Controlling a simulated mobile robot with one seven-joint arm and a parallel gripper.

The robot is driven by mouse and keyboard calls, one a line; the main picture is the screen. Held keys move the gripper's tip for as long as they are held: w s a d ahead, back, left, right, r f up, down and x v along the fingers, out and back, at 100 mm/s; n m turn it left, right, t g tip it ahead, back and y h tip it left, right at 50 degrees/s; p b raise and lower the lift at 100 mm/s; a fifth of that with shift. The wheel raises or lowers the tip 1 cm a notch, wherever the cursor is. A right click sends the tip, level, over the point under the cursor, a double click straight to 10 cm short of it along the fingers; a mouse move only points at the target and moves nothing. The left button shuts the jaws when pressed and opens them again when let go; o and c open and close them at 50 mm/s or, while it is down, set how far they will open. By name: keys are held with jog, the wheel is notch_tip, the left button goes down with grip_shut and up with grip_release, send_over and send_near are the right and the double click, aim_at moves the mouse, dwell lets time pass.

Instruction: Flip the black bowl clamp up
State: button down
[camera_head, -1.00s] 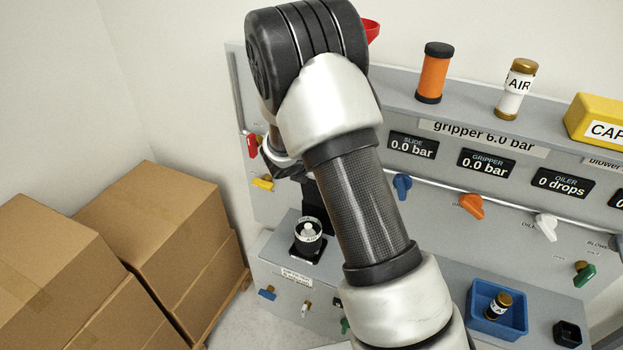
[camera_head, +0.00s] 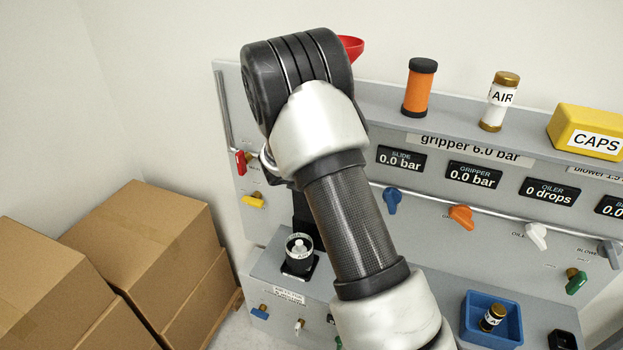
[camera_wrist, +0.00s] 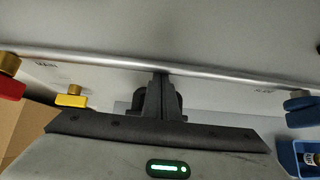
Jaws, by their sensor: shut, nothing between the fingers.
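A clear bowl with a white piece inside (camera_head: 299,246) sits on a black square base (camera_head: 299,267) on the lower grey ledge, left of my arm. A dark upright part (camera_head: 303,213) shows just behind it, partly covered by my arm. I cannot clearly tell which black part is the clamp or how it stands. My gripper is hidden behind my arm in the head view. In the wrist view my gripper (camera_wrist: 160,77) is shut and empty, its fingertips close to the silver pipe along the panel.
A red valve (camera_head: 241,163) and a yellow valve (camera_head: 253,201) are on the panel's left; a blue handle (camera_head: 392,199) is right of my arm. A blue tray (camera_head: 479,332) holds a small bottle. Cardboard boxes (camera_head: 140,240) stand at left. The silver pipe (camera_wrist: 220,74) crosses the panel.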

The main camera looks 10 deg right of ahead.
jog(key=v, duration=1.7)
jog(key=shift+a+p, duration=0.15)
jog(key=shift+p, duration=0.3)
jog(key=shift+s, duration=0.15)
